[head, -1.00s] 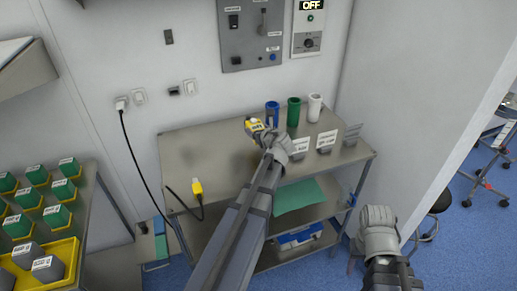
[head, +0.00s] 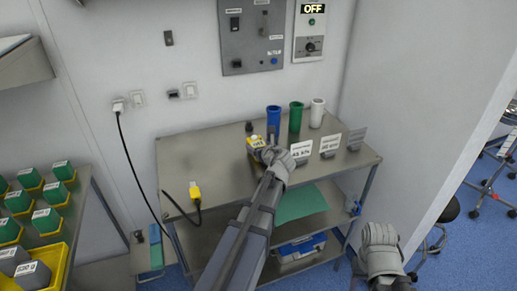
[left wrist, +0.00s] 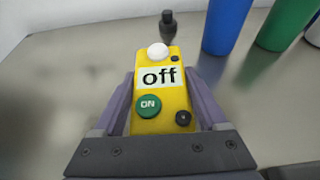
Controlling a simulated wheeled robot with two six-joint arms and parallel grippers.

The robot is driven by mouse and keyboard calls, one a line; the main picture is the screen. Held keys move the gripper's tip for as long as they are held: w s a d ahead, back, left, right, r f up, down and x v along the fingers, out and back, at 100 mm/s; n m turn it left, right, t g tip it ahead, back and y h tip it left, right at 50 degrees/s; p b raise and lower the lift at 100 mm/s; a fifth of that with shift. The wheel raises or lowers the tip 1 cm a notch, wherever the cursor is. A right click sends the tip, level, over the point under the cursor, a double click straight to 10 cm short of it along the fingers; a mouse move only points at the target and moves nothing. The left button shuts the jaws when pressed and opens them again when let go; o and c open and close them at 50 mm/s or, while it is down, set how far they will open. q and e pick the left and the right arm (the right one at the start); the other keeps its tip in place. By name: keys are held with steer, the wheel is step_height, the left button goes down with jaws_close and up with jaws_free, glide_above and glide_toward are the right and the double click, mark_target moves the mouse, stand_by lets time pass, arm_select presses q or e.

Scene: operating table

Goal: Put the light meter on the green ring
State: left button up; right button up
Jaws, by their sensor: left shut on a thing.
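The light meter (head: 256,142) is a yellow box with a white dome, an "off" display and a green ON button. It fills the middle of the left wrist view (left wrist: 177,100). My left gripper (head: 262,149) is shut on it, with one finger on each side, over the metal table (head: 220,165). I cannot tell whether the meter touches the tabletop. I cannot make out a green ring; a green cylinder (head: 296,117) stands at the back of the table. My right gripper (head: 380,238) is at the lower right, off the table; its fingers are not clear.
A blue cylinder (head: 273,119) and a white cylinder (head: 317,113) flank the green one. A small black object (head: 249,127) stands behind the meter. Label stands (head: 302,150) line the right side.

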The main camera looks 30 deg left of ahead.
arm_select(q)
steer(key=shift+f, duration=0.2)
steer(key=o, duration=1.5)
steer(key=shift+r, duration=0.1)
steer(key=shift+r, duration=0.2)
steer(key=p+v, duration=0.4)
steer(key=v, duration=0.6)
steer(key=shift+s+d+r, duration=0.1)
steer(key=shift+s+r, duration=0.05)
steer(key=shift+s, duration=0.05)
steer(key=shift+s+d+r+p, duration=0.2)
steer(key=shift+s+d+p, duration=0.15)
steer(key=shift+d, duration=0.2)
